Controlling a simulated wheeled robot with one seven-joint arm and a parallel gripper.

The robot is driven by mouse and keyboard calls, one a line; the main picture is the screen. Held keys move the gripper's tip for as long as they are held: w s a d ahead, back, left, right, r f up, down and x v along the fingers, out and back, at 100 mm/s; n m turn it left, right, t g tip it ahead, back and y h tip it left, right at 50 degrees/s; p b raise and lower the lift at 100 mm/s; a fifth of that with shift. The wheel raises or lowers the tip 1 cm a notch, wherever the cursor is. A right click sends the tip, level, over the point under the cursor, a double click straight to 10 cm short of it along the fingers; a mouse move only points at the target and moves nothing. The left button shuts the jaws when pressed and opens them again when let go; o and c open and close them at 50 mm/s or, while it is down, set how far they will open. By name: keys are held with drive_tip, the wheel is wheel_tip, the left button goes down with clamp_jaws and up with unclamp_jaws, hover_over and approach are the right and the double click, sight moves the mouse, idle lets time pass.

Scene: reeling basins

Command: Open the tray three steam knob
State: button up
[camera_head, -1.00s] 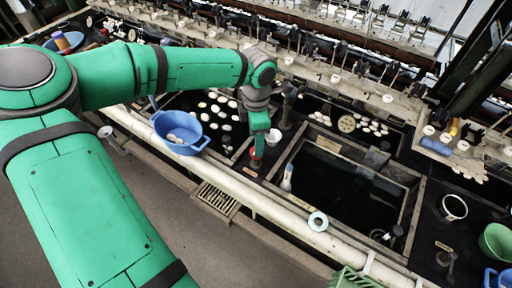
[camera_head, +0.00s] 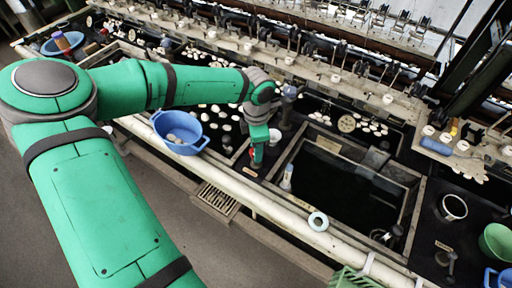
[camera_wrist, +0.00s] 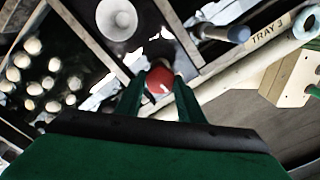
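The red knob (camera_wrist: 159,79) shows in the wrist view between my two green fingertips, near the TRAY 3 label (camera_wrist: 272,33). My gripper (camera_wrist: 157,88) is open, with one finger on each side of the knob. I cannot tell whether either finger touches it. In the head view my gripper (camera_head: 259,156) points down at the front edge of the basins, and only a bit of the red knob (camera_head: 252,154) shows beside it. The fingers hide the rest.
A white cup (camera_head: 274,137) stands close to my gripper; it also shows in the wrist view (camera_wrist: 116,18). A blue basin (camera_head: 180,146) sits to the left. A dark open tank (camera_head: 330,190) lies to the right. A pale pipe (camera_head: 270,208) runs along the front.

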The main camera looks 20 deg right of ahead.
drive_tip(key=shift+n, duration=0.4)
drive_tip(key=n, duration=1.2)
drive_tip(key=shift+n, duration=2.2)
drive_tip(key=o, duration=1.1)
drive_tip(key=shift+c, duration=0.2)
